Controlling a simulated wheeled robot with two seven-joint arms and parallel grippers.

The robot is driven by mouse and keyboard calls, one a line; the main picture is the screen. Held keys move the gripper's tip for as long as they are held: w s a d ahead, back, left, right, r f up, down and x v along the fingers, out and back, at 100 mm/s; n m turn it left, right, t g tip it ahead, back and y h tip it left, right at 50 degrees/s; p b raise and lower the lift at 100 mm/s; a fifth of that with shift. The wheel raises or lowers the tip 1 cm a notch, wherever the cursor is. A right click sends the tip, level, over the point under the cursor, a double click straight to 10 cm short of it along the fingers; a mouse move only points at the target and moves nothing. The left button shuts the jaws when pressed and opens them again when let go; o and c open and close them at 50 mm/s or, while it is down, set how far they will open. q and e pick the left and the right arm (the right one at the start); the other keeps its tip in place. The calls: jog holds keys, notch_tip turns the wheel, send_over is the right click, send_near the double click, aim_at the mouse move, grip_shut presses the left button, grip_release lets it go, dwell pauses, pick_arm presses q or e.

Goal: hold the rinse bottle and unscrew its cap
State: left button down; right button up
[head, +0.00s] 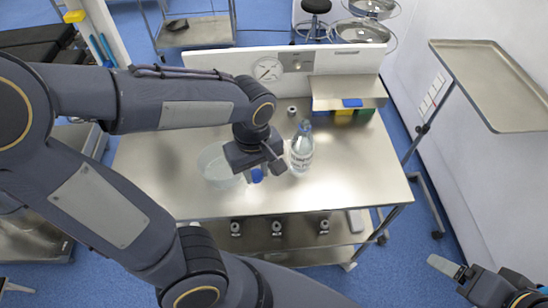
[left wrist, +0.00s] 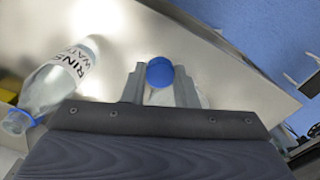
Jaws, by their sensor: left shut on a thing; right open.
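The rinse bottle (head: 301,153) stands upright on the steel table, clear with a white label and blue at its top. It also shows at the left of the left wrist view (left wrist: 55,80), its label partly readable. My left gripper (head: 262,168) is just left of the bottle, apart from it. It is shut on a small rounded blue cap (left wrist: 159,72), which also shows below the gripper in the head view (head: 257,175). Whether the bottle's blue top is another cap or a collar is unclear. My right gripper (head: 443,265) is open at the lower right, away from the table.
A clear round bowl (head: 215,165) sits on the table, left of my left gripper. A raised shelf (head: 345,90) with coloured bins below it stands at the back right. The table's front right (head: 355,180) is clear. A steel tray stand (head: 490,80) is at the right.

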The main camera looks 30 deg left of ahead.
pick_arm(q)
jog(key=w+a+f, duration=0.1)
jog(key=w+f, duration=0.2)
jog(key=w+a+f, duration=0.2)
jog(key=w, duration=0.2)
jog(key=w+a+f, duration=0.1)
jog(key=w+f, duration=0.2)
jog(key=w, duration=0.1)
jog(key=shift+w+a+f, duration=0.1)
jog(key=shift+a+f, duration=0.1)
jog(key=shift+f, duration=0.1)
jog(key=shift+w+a+f, duration=0.1)
jog(key=shift+w+f, duration=0.05)
jog(key=shift+f, duration=0.15)
jog(key=shift+w+f, duration=0.15)
jog(key=shift+f, duration=1.45)
jog(key=shift+f, duration=0.1)
jog(key=shift+f, duration=0.15)
jog(key=c, duration=1.1)
grip_release()
jog(key=shift+c, duration=0.2)
